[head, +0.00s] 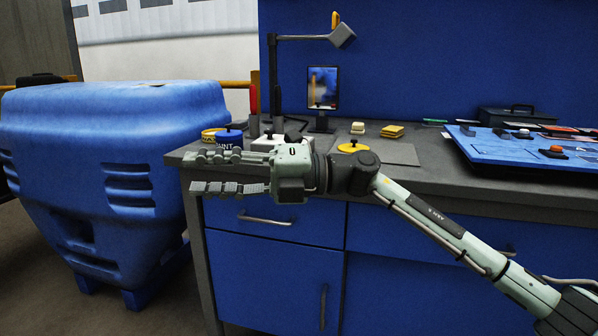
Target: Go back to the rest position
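My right arm reaches in from the lower right, across the front of the workbench (450,180). My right gripper (193,173) points left at the bench's left front corner. Its two fingers are spread apart, one above the other, with nothing between them. The upper finger overlaps the bench top in the picture, and the lower one shows in front of the blue drawer (232,215). I cannot tell whether the gripper touches the bench. My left gripper and arm are not in view.
A blue paint can (229,139), a yellow roll (211,134), a lamp (310,38) and a small screen (323,88) stand behind the gripper. A blue fixture board (480,146) lies at right. A large blue bin (100,150) stands left of the bench.

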